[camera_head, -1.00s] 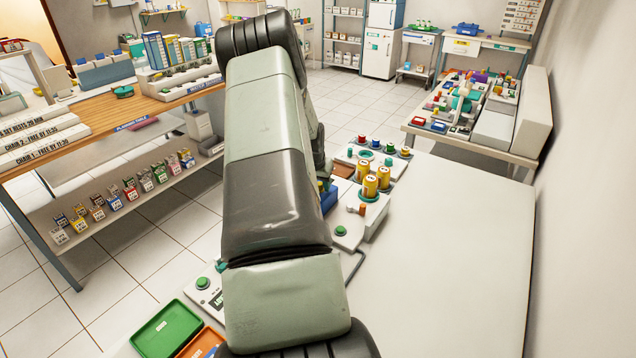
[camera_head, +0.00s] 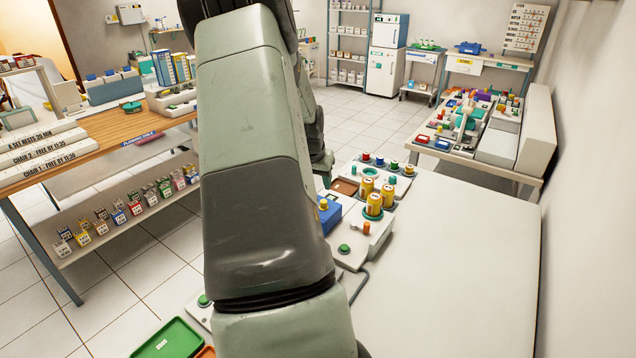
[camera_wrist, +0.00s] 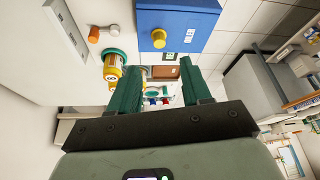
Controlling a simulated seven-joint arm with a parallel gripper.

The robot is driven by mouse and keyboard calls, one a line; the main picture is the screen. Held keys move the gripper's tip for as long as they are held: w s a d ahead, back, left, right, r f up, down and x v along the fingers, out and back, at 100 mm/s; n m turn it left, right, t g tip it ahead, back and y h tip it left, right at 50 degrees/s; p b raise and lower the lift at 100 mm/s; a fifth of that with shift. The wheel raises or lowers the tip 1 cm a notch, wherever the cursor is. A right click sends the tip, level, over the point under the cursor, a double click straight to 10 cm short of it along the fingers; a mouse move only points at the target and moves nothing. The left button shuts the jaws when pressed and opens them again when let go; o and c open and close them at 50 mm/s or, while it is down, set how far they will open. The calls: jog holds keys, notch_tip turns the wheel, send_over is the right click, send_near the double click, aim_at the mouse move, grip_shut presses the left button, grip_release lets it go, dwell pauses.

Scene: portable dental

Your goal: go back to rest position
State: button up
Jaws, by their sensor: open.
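My gripper (camera_wrist: 160,90) shows in the wrist view with its two green fingers apart and nothing between them. The blue box (camera_head: 329,216) shows there just right of my arm, on the white table.
The white table (camera_head: 450,265) is bare at the right. Yellow cylinders (camera_head: 374,200) stand behind its middle, near a tray of coloured knobs (camera_head: 388,168). A green tray (camera_head: 172,340) lies front left. A wooden counter (camera_head: 110,150) stands left, a wall right.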

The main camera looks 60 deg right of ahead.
dwell(0.4)
jog(key=w+a+r+n+t, duration=0.3)
jog(key=w+a+r, duration=0.6)
jog(key=a+r, duration=0.35)
jog(key=a+r+n+t+y, duration=0.1)
jog(key=a+r+n, duration=0.1)
jog(key=a+r, duration=0.35)
jog(key=a+r+n+y, duration=0.1)
jog(key=a+r+n, duration=0.15)
jog(key=a, duration=0.65)
jog(key=a+r+n+t+y, duration=0.1)
jog(key=a+r, duration=0.3)
jog(key=a, duration=0.4)
jog(key=s+a+r+n+y, duration=0.1)
jog(key=s+a+r+n, duration=0.2)
jog(key=a, duration=0.4)
jog(key=s+a+r+n+y, duration=0.1)
jog(key=s+a+r+n, duration=0.15)
jog(key=s+a, duration=0.3)
jog(key=s+a+f+n, duration=0.1)
jog(key=s+f, duration=0.3)
jog(key=s, duration=0.8)
jog(key=shift+s+a+f+g+h, duration=0.15)
jog(key=shift+s+g+h, duration=0.15)
jog(key=shift+h, duration=0.1)
